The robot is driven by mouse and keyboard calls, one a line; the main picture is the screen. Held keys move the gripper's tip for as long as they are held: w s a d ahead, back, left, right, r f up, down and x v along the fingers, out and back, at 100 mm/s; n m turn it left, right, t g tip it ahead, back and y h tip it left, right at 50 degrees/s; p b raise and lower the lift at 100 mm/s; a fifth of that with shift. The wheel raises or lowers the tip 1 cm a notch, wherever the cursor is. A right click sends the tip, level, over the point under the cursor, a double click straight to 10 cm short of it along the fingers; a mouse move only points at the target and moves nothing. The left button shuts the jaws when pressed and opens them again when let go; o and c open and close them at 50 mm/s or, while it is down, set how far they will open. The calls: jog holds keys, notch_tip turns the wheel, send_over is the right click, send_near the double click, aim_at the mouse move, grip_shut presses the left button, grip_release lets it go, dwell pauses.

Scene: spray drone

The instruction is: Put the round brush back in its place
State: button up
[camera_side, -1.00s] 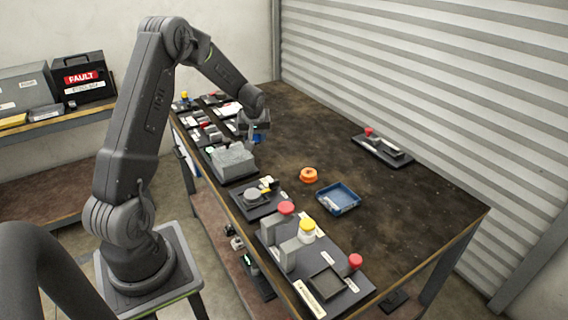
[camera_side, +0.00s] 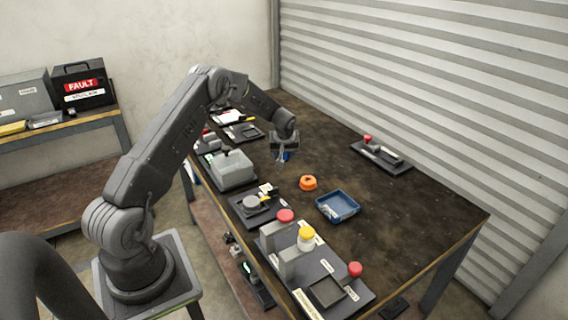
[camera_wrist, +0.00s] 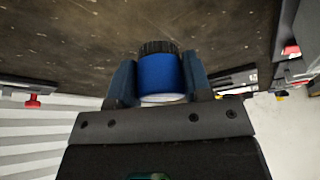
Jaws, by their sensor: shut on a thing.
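My gripper (camera_side: 283,158) is raised over the back middle of the table in the side view. It is shut on a blue cylinder (camera_wrist: 160,74) with a black ribbed end. The cylinder sits between the two fingers in the wrist view, its black end pointing away from the palm. It shows as a small blue spot in the side view (camera_side: 286,156), apart from the orange ring and the blue tray. I cannot tell for sure that this is the round brush. I cannot make out which spot is its place.
An orange ring (camera_side: 308,183) and a blue tray (camera_side: 351,208) lie mid-table. A grey block (camera_side: 231,167), a dark plate with a round grey piece (camera_side: 240,211) and a larger fixture plate (camera_side: 335,272) line the near edge. A small red-knobbed fixture (camera_side: 384,157) stands back right.

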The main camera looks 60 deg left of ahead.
aim_at(284, 170)
jog(key=shift+w+f, duration=0.1)
jog(key=shift+f, duration=1.9)
jog(key=shift+f, duration=0.2)
jog(key=o, duration=0.9)
